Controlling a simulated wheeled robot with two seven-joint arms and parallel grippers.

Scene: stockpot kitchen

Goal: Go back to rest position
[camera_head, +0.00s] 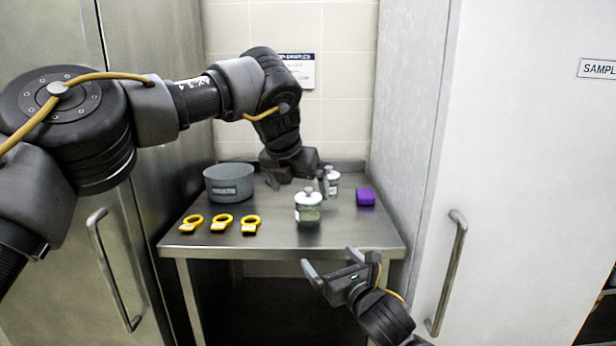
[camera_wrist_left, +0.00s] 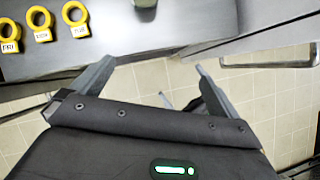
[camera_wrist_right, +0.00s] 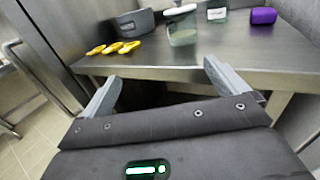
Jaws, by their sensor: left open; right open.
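My left gripper (camera_head: 298,183) hangs over the back of the steel table, between the grey pot and the jars in the head view. Its jaws are apart with nothing between them, as the left wrist view (camera_wrist_left: 154,68) also shows. My right gripper (camera_head: 331,260) is low at the table's front edge, right of centre. Its jaws are apart and empty in the right wrist view (camera_wrist_right: 162,72), with the table beyond them. My left arm reaches across from the left at height.
On the table (camera_head: 280,240) are a grey pot (camera_head: 229,185), several yellow rings (camera_head: 221,222), a white-lidded glass jar (camera_head: 308,212), a second jar (camera_head: 333,184) partly behind my left gripper, and a purple block (camera_head: 366,197). Tall cabinets with handles (camera_head: 452,270) flank the table closely.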

